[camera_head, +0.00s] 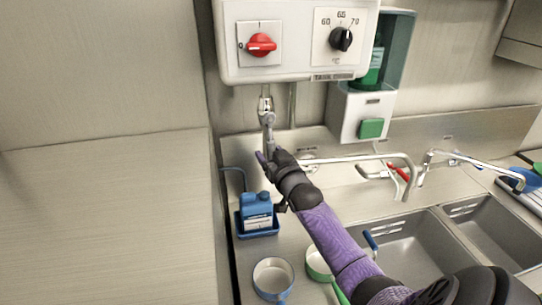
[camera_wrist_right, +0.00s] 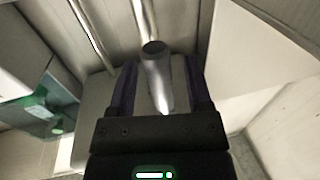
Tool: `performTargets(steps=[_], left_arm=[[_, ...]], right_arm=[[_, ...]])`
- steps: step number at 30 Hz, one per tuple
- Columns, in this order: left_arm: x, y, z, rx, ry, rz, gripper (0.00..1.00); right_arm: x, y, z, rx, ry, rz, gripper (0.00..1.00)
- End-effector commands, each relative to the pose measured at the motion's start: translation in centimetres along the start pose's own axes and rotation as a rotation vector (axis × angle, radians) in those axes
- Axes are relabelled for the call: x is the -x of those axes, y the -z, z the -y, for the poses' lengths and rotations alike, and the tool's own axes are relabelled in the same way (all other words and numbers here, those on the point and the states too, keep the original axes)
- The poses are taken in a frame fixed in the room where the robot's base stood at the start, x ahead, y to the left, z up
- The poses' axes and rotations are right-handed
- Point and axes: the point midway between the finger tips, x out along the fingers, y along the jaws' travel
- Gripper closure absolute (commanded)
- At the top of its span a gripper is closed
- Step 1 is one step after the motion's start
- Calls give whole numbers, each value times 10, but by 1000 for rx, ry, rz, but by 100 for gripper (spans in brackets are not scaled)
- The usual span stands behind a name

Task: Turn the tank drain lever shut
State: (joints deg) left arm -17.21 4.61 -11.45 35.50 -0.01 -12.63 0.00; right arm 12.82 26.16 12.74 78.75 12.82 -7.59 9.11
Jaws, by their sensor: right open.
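The tank drain lever (camera_head: 270,128) is a grey metal handle hanging below the white control box, at the end of a short pipe. In the right wrist view the lever (camera_wrist_right: 155,72) is a rounded grey bar pointing down between the two fingers. My right gripper (camera_head: 269,157) is open, with its fingers on either side of the lever's lower part. I cannot tell whether either finger touches it. The lever's lower end is partly hidden by the gripper in the head view. My left gripper is not in view.
The white control box (camera_head: 290,70) with a red switch (camera_head: 261,45) and black dial (camera_head: 341,39) is just above. A soap dispenser (camera_head: 361,113) and tap (camera_head: 360,159) are right. A blue canister (camera_head: 257,212) and mugs stand below. A steel panel fills the left.

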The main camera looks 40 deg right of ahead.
Motion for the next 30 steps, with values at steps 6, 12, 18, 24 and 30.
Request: performTargets(steps=[6,12,18,24,30], left_arm=[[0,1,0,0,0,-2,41],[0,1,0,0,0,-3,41],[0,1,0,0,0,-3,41],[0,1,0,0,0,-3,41],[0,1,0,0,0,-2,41]], right_arm=[[0,0,0,0,0,0,46],[0,0,0,0,0,1,89],[0,0,0,0,0,1,100],[0,0,0,0,0,1,100],[1,0,0,0,0,1,100]])
